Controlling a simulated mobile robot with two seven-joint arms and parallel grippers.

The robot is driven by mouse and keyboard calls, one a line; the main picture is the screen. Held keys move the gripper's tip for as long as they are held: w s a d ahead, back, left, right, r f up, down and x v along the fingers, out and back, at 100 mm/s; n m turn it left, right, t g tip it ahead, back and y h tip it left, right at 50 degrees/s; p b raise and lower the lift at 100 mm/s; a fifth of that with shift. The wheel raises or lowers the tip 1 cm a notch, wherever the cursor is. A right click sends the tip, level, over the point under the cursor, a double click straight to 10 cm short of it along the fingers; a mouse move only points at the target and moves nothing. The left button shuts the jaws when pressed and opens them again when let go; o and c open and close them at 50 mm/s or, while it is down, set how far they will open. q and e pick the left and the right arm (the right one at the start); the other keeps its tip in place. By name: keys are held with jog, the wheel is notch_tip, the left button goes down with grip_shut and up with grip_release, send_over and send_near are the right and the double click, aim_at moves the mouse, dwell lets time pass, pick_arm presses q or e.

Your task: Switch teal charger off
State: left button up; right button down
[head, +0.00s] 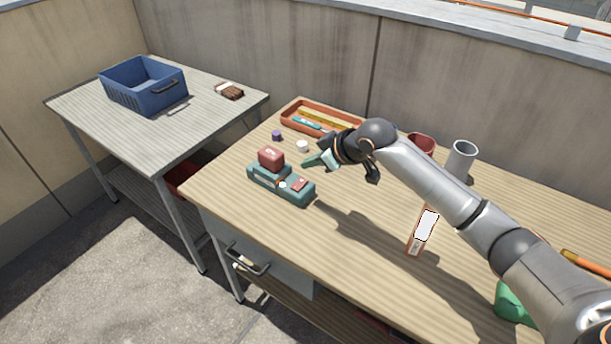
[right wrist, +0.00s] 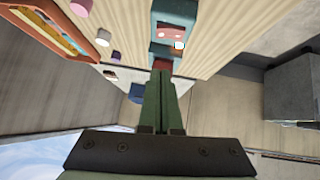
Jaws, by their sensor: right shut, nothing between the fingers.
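The teal charger (head: 264,183) sits near the left front edge of the wooden workbench, with a dark red block (head: 271,158) on its left part and a smaller red piece (head: 300,184) on its right part. A small round light-coloured spot lies between them. The charger (right wrist: 174,14) also shows in the right wrist view, beyond the fingers. My right gripper (head: 312,160) is shut and empty, above the bench just behind and right of the charger, apart from it. In the right wrist view its green fingers (right wrist: 160,105) lie together. My left gripper is not in view.
An orange tray (head: 292,117) with long items stands behind, near a white cap (head: 302,146) and a purple cap (head: 277,135). A grey cylinder (head: 462,156) and an orange-white box (head: 423,231) stand right. A blue crate (head: 160,97) is on the left table.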

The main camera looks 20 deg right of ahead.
aim_at(298, 178)
jog(key=x, duration=0.3)
jog(key=shift+a+f, duration=0.1)
notch_tip(298, 178, down, 3)
jog(key=shift+r, duration=0.2)
jog(key=shift+d+f+b, duration=0.3)
jog(key=shift+f, duration=0.3)
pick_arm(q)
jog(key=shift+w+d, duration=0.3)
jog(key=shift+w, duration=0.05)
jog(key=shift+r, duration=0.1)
